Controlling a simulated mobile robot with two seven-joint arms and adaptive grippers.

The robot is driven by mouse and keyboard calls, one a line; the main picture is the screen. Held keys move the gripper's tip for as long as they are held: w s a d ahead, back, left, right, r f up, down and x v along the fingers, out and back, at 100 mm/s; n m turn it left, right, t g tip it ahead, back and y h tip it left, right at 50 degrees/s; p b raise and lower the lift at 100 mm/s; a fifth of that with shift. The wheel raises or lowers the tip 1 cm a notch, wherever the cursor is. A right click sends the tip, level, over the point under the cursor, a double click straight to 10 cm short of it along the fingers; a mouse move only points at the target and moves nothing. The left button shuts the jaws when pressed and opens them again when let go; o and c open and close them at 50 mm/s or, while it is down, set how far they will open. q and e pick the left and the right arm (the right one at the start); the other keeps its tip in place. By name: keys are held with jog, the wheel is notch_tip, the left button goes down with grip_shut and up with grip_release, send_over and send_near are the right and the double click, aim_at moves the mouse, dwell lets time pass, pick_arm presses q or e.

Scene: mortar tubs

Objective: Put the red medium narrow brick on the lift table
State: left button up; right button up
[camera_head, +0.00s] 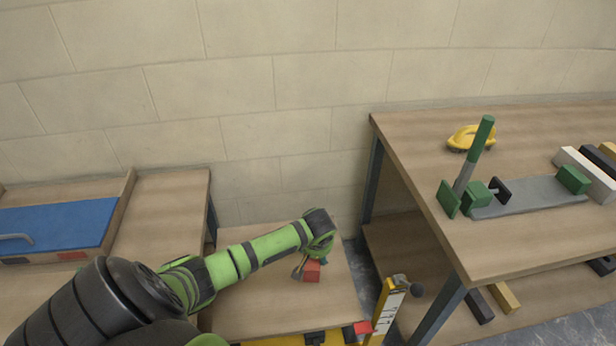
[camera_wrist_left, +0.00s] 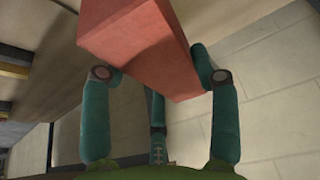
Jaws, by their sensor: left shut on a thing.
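The red brick (camera_head: 312,271) is in my left gripper (camera_head: 304,268), over the wooden top of what looks like the lift table (camera_head: 240,307). A yellow-and-black edge shows along that table's front. In the left wrist view the red brick (camera_wrist_left: 140,45) fills the top middle, tilted. The teal fingers of my left gripper (camera_wrist_left: 160,76) are shut on it from both sides. I cannot tell whether the brick touches the tabletop. My right gripper is not in view.
A bench (camera_head: 440,180) on the right carries a green-handled tool (camera_head: 470,165), a yellow object (camera_head: 469,138) and several blocks. A blue lid (camera_head: 55,225) lies on the left bench. A yellow upright (camera_head: 386,312) stands by the table's front right corner, next to a small red part (camera_head: 362,327).

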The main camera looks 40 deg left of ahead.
pick_arm(q)
jog(key=shift+n+y, duration=0.3)
jog(key=shift+n, duration=0.4)
jog(key=a, duration=0.1)
jog(key=a+f, duration=0.2)
jog(key=shift+w+a, duration=0.25)
jog(key=shift+w, duration=0.15)
notch_tip(320, 180, down, 3)
jog(key=b, duration=0.4)
jog(key=shift+f, duration=0.15)
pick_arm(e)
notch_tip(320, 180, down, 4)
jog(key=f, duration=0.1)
pick_arm(q)
notch_tip(320, 180, down, 7)
jog(key=b, duration=0.6)
jog(key=shift+f+b, duration=0.15)
jog(key=shift+b, duration=0.15)
jog(key=shift+f, duration=0.15)
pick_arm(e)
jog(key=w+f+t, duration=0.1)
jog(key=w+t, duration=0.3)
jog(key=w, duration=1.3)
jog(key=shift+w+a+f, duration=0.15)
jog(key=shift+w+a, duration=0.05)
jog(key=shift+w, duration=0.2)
